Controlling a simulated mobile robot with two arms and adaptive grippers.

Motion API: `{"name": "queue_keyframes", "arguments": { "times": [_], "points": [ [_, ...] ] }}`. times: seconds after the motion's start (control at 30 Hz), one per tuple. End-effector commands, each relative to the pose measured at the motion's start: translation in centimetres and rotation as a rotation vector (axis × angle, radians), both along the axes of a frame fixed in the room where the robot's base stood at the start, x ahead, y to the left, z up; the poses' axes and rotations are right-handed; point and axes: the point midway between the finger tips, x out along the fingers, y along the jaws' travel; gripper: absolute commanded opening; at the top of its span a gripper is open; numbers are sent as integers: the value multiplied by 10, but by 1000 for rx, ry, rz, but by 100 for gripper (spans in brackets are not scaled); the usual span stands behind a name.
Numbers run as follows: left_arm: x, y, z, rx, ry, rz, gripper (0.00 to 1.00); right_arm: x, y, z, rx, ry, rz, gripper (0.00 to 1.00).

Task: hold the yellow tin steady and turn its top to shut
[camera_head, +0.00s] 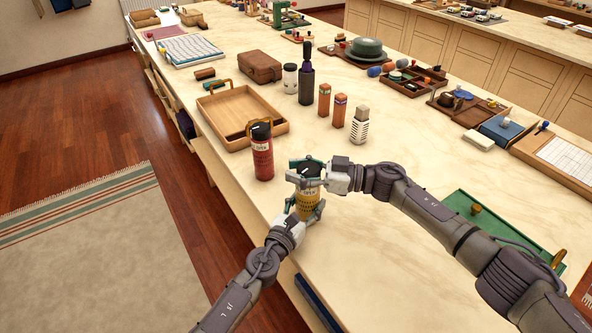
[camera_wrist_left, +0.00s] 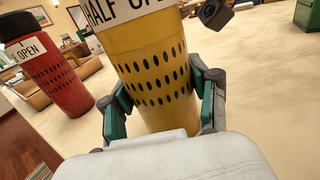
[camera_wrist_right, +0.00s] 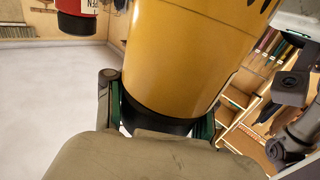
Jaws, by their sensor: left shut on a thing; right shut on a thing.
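The yellow tin (camera_head: 308,207) stands upright near the front edge of the counter, with rows of dark oval marks. A white label on it reads partly "HALF OP" in the left wrist view (camera_wrist_left: 160,75). My left gripper (camera_head: 304,211) is shut around its body, one finger on each side. My right gripper (camera_head: 307,174) is shut around its black top (camera_wrist_right: 155,118), above the left gripper. In the right wrist view the tin's plain yellow wall (camera_wrist_right: 190,60) fills the middle, and the top sits between the fingers. The fingers partly hide the top.
A red tin (camera_head: 262,158) with a dark top and an "OPEN" label stands just left of the yellow tin. A wooden tray (camera_head: 232,142) lies behind it. A green board (camera_head: 500,228) lies right.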

Motion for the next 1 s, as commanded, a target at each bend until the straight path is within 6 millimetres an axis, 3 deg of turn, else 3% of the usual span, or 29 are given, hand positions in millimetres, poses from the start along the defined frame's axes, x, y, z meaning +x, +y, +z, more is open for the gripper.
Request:
{"name": "queue_keyframes", "arguments": {
  "times": [1.0],
  "points": [
    [3,8,-1,-2,2,18,16,17,-11,-1,4,6,-863,14]
  ]
}}
